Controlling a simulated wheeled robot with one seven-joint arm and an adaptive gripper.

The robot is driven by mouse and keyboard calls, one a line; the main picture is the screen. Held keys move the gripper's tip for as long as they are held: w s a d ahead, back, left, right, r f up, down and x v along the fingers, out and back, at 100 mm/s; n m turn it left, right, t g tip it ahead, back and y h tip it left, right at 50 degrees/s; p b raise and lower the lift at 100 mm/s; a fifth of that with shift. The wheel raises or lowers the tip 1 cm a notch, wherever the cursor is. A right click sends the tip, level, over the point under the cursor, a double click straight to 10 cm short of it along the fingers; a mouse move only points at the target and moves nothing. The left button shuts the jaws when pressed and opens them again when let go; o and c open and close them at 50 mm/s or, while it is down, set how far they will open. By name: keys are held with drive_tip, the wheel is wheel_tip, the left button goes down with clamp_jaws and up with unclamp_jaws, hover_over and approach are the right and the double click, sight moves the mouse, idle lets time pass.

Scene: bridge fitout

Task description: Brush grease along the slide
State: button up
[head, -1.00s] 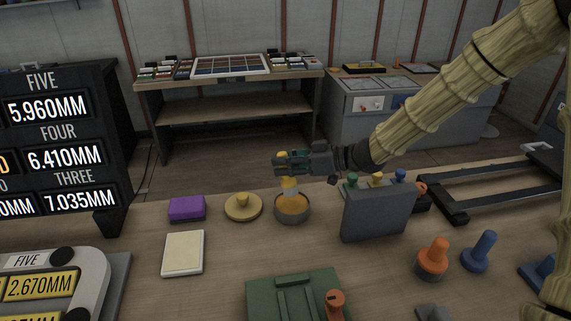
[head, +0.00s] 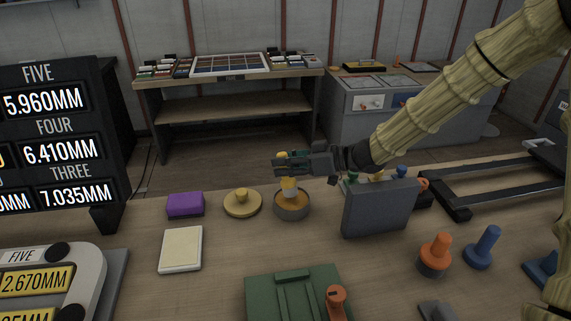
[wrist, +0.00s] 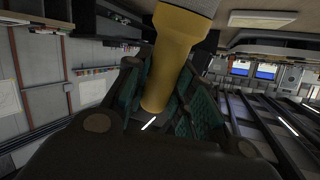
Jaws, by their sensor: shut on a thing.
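My gripper (head: 291,163) is shut on the yellow handle of a brush (head: 289,184). The handle (wrist: 172,60) also fills the space between the fingers in the wrist view. The brush hangs about upright, and its pale lower part reaches into a round grey pot of amber grease (head: 291,216). The bristle end is hidden in the pot. A green block with raised rails (head: 262,292) lies at the front of the bench; it may be the slide, but I cannot tell for sure.
A round yellow lid (head: 242,208), a purple block (head: 185,205) and a pale pad (head: 181,250) lie left of the pot. A grey upright rack (head: 380,210) stands close on its right. Orange (head: 436,254) and blue (head: 483,248) handled tools stand farther right.

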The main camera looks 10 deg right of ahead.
sight(285, 154)
drive_tip(key=shift+f, duration=0.7)
idle(0.9)
drive_tip(key=shift+s+f, duration=0.1)
drive_tip(key=shift+f, duration=0.05)
idle(2.3)
drive_tip(key=shift+r+p, duration=3.65)
drive_tip(key=shift+p, duration=0.1)
